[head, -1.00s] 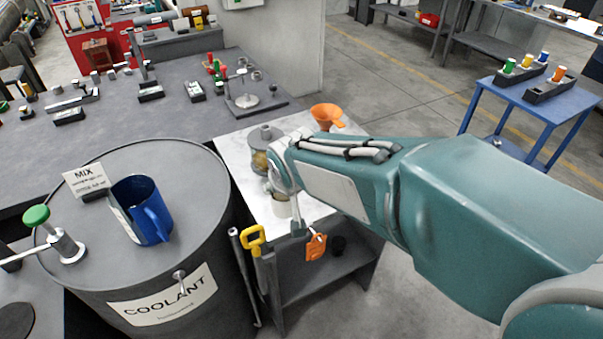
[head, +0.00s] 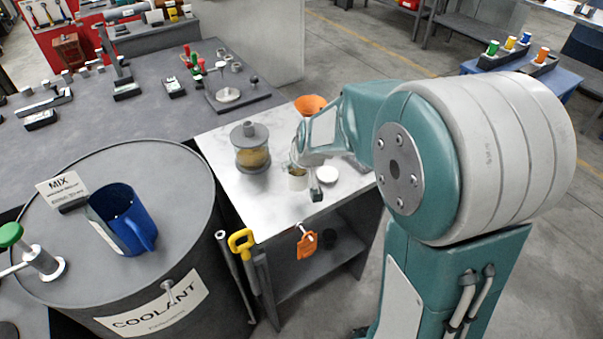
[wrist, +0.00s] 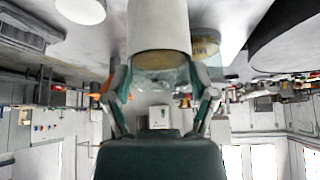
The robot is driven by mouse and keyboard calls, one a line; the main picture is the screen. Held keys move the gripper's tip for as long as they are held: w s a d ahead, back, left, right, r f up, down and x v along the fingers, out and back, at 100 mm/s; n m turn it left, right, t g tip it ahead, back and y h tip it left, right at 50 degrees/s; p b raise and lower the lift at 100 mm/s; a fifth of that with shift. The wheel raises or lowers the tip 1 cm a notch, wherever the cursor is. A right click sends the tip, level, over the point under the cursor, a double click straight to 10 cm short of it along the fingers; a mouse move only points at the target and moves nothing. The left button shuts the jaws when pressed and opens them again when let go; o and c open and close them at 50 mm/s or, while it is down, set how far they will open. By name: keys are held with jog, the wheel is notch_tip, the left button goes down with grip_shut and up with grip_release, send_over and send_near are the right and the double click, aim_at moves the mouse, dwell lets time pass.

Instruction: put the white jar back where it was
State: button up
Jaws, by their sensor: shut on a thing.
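The white jar (head: 297,183) is at the marble-topped cart (head: 226,185), right of the glass canister with the grey lid (head: 251,150). My gripper (head: 303,178) is shut on the jar from the right side; my arm partly hides it. In the wrist view the white jar (wrist: 158,25) fills the top middle, between the two fingers of my gripper (wrist: 164,88). The jar looks upright. I cannot tell whether its base touches the cart top. A round white lid (head: 326,174) lies on the cart, right of the jar.
An orange funnel (head: 311,104) stands at the cart's back. The cart's front left top is clear.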

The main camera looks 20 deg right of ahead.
aim_at(302, 174)
jog(key=shift+w+d+f, duration=0.3)
jog(key=shift+d+f, duration=0.05)
jog(key=shift+f, duration=0.15)
jog(key=shift+w+d+f, duration=0.3)
jog(key=shift+f, duration=1.8)
jog(key=o, duration=1.2)
jog(key=shift+f, duration=0.1)
jog(key=shift+w, duration=0.1)
